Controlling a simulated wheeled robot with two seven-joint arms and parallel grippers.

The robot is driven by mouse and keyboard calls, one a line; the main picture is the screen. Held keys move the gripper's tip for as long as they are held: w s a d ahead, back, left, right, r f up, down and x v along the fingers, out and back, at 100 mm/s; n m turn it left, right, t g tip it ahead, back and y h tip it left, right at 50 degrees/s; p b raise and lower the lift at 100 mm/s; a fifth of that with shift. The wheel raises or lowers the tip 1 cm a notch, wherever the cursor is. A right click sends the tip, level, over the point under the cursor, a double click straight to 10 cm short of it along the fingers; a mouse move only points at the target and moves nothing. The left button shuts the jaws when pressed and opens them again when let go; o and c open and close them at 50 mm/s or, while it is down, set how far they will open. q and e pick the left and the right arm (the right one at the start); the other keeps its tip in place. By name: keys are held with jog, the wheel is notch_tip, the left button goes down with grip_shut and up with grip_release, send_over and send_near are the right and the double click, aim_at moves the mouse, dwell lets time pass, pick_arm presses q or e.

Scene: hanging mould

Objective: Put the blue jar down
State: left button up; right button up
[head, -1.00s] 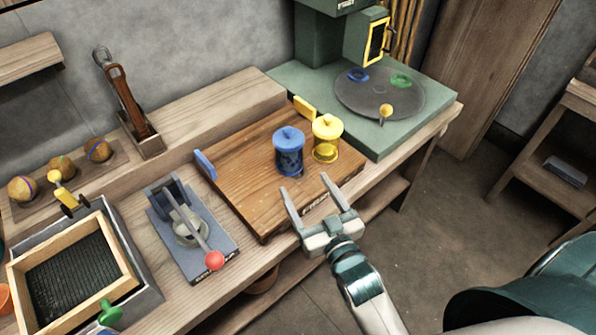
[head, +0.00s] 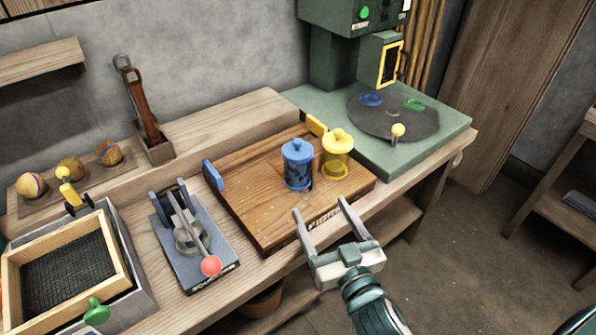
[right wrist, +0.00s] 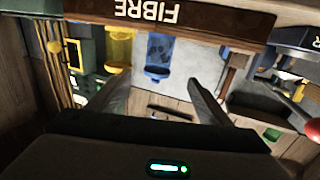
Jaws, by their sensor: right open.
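The blue jar (head: 297,166) stands upright on the wooden board marked FIBRE (head: 253,211), with a blue lid and dark contents. It also shows in the right wrist view (right wrist: 158,57), where the picture is upside down. A yellow jar (head: 337,155) stands close to its right on the same board. My right gripper (head: 322,212) is open and empty, in front of the board's front edge, nearer me than the blue jar and apart from it. Its two fingers show in the right wrist view (right wrist: 155,98) with nothing between them. My left gripper is not in view.
A grey lever press with a red knob (head: 211,266) stands left of the board. A wooden-framed mould (head: 68,276) lies further left. A green machine with a round plate (head: 394,117) stands at the right. Floor is open right of the bench.

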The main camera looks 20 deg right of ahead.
aim_at(301, 172)
jog(key=shift+w, duration=0.15)
jog(key=w+p, duration=0.1)
jog(key=w, duration=1)
jog(key=shift+a, duration=0.15)
jog(key=shift+w, duration=0.45)
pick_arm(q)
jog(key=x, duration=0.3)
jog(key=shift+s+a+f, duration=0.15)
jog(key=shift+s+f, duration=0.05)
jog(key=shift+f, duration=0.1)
